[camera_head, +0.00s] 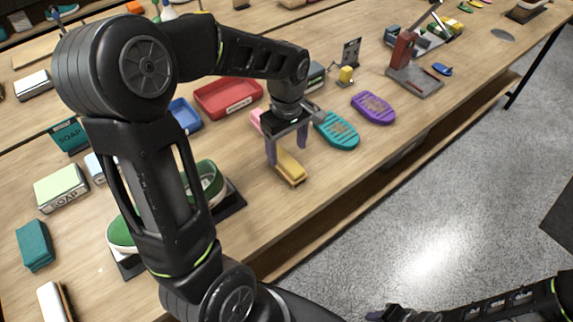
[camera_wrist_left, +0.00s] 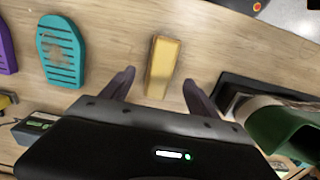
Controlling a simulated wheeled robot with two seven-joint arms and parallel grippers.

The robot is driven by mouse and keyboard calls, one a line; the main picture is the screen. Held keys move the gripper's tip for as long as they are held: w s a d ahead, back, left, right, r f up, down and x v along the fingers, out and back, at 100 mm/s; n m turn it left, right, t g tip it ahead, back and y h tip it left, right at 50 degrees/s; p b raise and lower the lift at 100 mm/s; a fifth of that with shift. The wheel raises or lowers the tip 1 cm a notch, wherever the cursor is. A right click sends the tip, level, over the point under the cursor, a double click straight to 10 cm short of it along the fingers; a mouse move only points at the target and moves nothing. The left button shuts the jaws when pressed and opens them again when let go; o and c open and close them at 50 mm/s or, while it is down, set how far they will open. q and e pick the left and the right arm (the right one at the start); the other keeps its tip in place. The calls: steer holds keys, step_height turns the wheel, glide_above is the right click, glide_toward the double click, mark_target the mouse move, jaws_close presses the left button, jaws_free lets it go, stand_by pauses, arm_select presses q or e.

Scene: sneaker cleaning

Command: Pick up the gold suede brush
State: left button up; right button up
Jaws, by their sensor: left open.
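The gold suede brush (camera_head: 289,168) lies on the wooden table near its front edge. In the left wrist view the brush (camera_wrist_left: 163,66) is a gold block lying lengthwise between and just beyond the fingertips. My left gripper (camera_head: 287,160) is open, with its fingers pointing down over the brush. In the left wrist view the open gripper (camera_wrist_left: 159,80) has a finger on each side of the brush with gaps showing. Whether the fingertips reach down to the brush's height I cannot tell. My right gripper (camera_head: 388,314) is low at the bottom right, over the floor, and its jaws are unclear.
A teal insole-shaped piece (camera_head: 337,130) and a purple one (camera_head: 373,107) lie right of the brush. A green and white shoe (camera_head: 203,183) on a dark stand is close on the left. A red tray (camera_head: 228,97) is behind.

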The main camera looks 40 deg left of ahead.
mark_target(287, 160)
arm_select(q)
step_height(287, 160, down, 5)
steer(key=shift+a+f+p, duration=0.1)
steer(key=shift+p, duration=0.55)
steer(key=shift+c, duration=0.3)
steer(key=c, duration=1.4)
steer(key=shift+c, duration=0.2)
step_height(287, 160, up, 10)
steer(key=shift+r+b, duration=0.1)
steer(key=shift+b, duration=0.6)
